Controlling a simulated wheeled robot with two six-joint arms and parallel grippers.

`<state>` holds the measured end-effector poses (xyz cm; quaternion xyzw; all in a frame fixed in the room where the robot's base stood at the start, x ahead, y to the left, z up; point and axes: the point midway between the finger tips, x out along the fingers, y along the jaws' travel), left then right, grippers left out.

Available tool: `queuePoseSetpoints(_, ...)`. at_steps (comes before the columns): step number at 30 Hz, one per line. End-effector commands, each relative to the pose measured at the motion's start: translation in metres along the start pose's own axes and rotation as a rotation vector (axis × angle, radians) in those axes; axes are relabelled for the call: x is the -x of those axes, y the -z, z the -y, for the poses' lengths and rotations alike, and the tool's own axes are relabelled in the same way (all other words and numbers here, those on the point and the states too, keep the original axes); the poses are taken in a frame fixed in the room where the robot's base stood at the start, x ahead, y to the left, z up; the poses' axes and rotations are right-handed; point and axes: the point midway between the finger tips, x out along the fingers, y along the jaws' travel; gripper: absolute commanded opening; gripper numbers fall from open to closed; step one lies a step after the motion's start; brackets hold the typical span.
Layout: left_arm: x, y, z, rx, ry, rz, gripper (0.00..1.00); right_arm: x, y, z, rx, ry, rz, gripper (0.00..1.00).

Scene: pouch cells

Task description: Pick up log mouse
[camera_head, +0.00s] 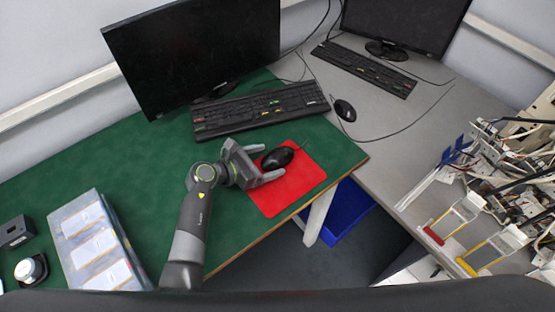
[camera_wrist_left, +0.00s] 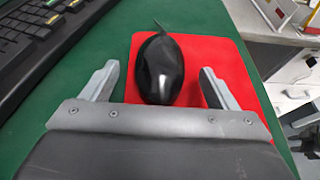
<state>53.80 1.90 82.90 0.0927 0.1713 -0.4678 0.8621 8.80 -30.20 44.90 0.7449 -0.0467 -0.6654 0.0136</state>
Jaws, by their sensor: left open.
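A black computer mouse (camera_head: 278,158) lies on a red mouse pad (camera_head: 290,192) on the green desk. It also shows in the left wrist view (camera_wrist_left: 159,70), between and just ahead of the fingers. My left gripper (camera_head: 267,163) is open, with one finger on each side of the mouse's near end. In the left wrist view the left gripper (camera_wrist_left: 158,88) shows clear gaps between both fingers and the mouse. A second black mouse (camera_head: 345,110) lies on the grey desk to the right. My right gripper is not in view.
A black keyboard (camera_head: 260,109) and a monitor (camera_head: 195,50) stand behind the pad. A box of pale packets (camera_head: 95,245) is at the left. A blue bin (camera_head: 340,212) is below the desk edge. Racks with cables (camera_head: 510,170) stand at the right.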

Motion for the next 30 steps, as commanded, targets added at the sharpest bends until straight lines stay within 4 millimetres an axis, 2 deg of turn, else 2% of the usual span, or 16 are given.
queuePoseSetpoints(1, -0.011, 0.003, 0.001, -0.001, 0.002, 0.003, 0.81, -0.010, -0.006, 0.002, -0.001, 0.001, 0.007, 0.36)
queuePoseSetpoints(5, -0.025, 0.003, 0.001, -0.001, 0.001, 0.001, 0.81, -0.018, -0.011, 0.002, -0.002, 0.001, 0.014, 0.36)
queuePoseSetpoints(13, -0.027, 0.000, 0.000, 0.000, 0.000, -0.001, 0.81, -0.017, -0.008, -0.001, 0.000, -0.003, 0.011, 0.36)
queuePoseSetpoints(24, -0.027, 0.001, 0.000, 0.000, 0.000, -0.001, 0.33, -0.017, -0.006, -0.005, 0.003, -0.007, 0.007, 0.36)
queuePoseSetpoints(30, -0.027, 0.000, 0.000, 0.000, -0.001, 0.000, 0.31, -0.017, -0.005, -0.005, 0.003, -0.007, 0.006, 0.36)
